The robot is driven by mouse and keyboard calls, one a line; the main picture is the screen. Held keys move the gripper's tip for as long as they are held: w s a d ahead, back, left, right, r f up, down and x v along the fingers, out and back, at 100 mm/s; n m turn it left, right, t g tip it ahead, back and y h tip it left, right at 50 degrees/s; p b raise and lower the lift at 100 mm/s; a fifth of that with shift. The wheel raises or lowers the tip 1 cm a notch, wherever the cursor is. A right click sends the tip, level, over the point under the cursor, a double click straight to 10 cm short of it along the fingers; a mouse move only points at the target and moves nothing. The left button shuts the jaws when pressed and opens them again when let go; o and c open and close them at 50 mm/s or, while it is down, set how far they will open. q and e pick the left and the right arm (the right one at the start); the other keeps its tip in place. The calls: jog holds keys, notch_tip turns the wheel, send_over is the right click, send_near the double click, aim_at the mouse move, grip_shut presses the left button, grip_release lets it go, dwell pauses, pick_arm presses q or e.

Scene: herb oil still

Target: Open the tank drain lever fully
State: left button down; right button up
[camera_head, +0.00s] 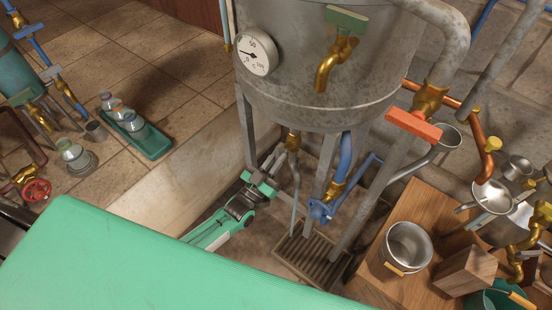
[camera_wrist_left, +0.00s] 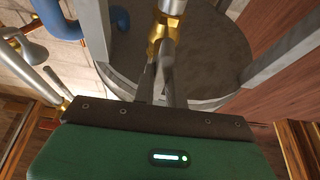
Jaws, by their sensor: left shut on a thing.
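The tank (camera_head: 320,75) is a grey metal vessel on legs, with a brass drain valve (camera_head: 293,138) under its bottom. My left gripper (camera_head: 275,163) reaches in low from the left, beside the tank legs and just left of the valve. In the left wrist view the brass valve (camera_wrist_left: 162,32) is straight ahead under the tank's round underside (camera_wrist_left: 215,55). The left fingers (camera_wrist_left: 163,80) are close together just below the valve, shut on what appears to be its lever. The lever is mostly hidden by the fingers, so its exact angle is unclear. My right gripper is not visible.
A blue pipe with a blue valve (camera_head: 320,210) hangs right of the drain, above a floor grate (camera_head: 305,255). Tank legs stand close around the gripper. A wooden table with a metal bucket (camera_head: 408,246) is at right. A green bottle tray (camera_head: 145,140) lies left.

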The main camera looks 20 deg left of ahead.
pick_arm(q)
jog(key=shift+f, duration=0.1)
dwell(0.3)
jog(key=c, duration=1.5)
grip_release()
jog(key=shift+o, duration=0.2)
